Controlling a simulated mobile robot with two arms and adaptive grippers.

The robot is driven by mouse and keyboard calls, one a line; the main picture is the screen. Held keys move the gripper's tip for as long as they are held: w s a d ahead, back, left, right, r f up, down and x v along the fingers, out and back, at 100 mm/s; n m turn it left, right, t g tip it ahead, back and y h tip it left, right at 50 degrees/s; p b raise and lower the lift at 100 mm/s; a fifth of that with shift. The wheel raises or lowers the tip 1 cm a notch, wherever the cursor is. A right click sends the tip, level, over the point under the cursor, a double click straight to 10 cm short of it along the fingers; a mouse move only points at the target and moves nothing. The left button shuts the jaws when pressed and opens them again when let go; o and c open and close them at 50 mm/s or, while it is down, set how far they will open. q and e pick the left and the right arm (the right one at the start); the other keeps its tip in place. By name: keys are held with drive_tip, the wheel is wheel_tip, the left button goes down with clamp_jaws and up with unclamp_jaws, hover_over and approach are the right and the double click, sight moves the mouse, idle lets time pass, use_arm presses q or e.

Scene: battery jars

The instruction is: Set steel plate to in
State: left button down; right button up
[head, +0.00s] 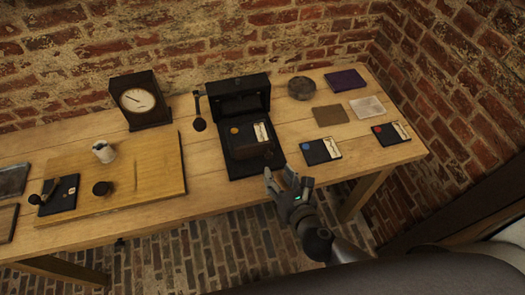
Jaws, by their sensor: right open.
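A pale grey square plate (367,107), which looks most like the steel plate, lies flat at the right end of the wooden table. A brown plate (330,115) and a dark purple plate (346,80) lie beside it. A black box-like device (240,98) stands at the table's middle, with a block in its front part and a card with a yellow dot on top. My right gripper (287,182) is open and empty at the table's front edge, just in front of the device and apart from the plates. My left gripper is out of view.
Cards with a blue dot (321,151) and a red dot (391,133) lie near the front right edge. A round grey dish (301,88) sits behind them. A dial instrument (140,101) and a wooden board (150,180) with small items are left. A brick wall borders the back and right.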

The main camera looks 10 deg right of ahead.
sight(270, 156)
drive_tip(key=shift+n+h, duration=0.7)
drive_tip(key=p+x, duration=0.1)
drive_tip(key=x, duration=0.7)
drive_tip(key=shift+w+d+f, duration=0.15)
drive_tip(key=shift+w+f, duration=0.05)
drive_tip(key=shift+f, duration=0.05)
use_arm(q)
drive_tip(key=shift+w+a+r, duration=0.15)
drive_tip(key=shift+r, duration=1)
use_arm(e)
drive_tip(key=shift+w+f, duration=0.25)
drive_tip(key=shift+w, duration=0.4)
clamp_jaws()
